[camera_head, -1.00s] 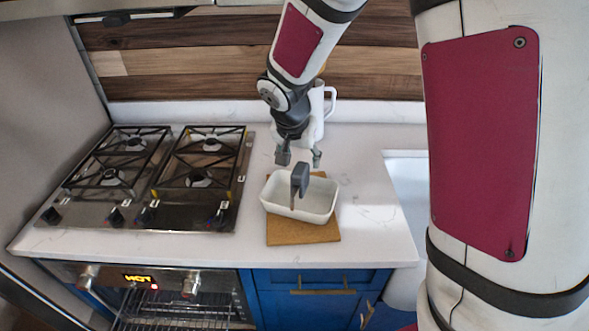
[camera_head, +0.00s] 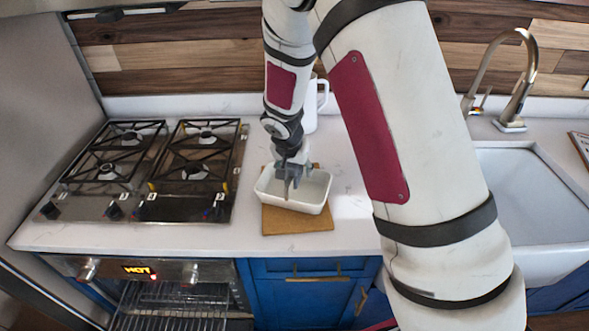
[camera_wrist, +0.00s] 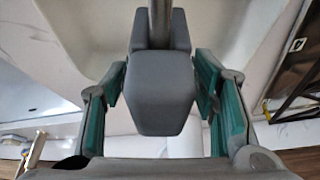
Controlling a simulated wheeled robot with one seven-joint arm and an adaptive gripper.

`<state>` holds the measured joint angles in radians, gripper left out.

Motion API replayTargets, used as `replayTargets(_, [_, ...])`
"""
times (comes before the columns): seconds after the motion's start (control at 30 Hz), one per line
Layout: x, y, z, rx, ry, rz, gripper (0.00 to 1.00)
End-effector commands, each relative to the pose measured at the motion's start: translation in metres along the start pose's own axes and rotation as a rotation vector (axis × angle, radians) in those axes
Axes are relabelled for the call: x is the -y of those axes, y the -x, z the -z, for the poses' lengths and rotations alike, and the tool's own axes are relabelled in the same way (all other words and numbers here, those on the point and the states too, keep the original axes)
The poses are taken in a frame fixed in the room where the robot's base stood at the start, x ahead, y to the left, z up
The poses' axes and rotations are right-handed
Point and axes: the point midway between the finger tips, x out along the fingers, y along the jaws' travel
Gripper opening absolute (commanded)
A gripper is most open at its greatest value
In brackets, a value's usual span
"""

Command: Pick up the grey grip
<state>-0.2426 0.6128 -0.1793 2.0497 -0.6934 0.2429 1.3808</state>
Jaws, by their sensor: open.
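The grey grip (camera_wrist: 161,75) shows large in the wrist view, as a dark grey block on a thin stem, between the two green-padded fingers of my gripper (camera_wrist: 163,100). The fingers are apart, with a small gap on each side of the grip. In the head view my gripper (camera_head: 291,178) is over the white rectangular dish (camera_head: 300,205), around the top of the grip. There the grip is mostly hidden by the fingers, and only its thin brown stem (camera_head: 287,192) shows below, reaching into the dish.
The dish stands on a brown board (camera_head: 297,222) on the white counter. A white pitcher (camera_head: 312,108) stands close behind my arm. A gas hob (camera_head: 150,172) is to the left, and a sink (camera_head: 530,215) with a tap (camera_head: 515,85) to the right.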

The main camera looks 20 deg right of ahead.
Motion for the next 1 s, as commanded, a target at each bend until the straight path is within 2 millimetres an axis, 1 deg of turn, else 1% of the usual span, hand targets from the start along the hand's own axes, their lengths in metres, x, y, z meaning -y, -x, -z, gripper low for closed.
replayTargets(0.23, [0.0, -0.002, 0.0, 0.0, -0.001, 0.0, 0.53])
replayTargets(0.27, [0.0, -0.002, 0.0, 0.0, -0.001, 0.0, 0.49])
replayTargets(0.3, [0.0, -0.001, 0.0, 0.0, -0.001, 0.0, 0.4])
replayTargets(0.37, [0.0, -0.001, 0.0, 0.0, 0.0, 0.0, 0.26])
replayTargets(0.4, [0.0, -0.001, 0.0, 0.0, 0.0, 0.0, 0.17])
replayTargets(0.47, [0.0, -0.001, 0.0, 0.0, 0.0, 0.0, 0.03])
replayTargets(0.5, [0.0, -0.001, 0.0, 0.0, 0.0, 0.0, 0.01])
replayTargets(0.83, [0.0, 0.001, 0.001, 0.0, 0.0, 0.001, 0.01])
replayTargets(1.0, [0.0, 0.012, 0.005, -0.001, -0.003, 0.001, 0.01])
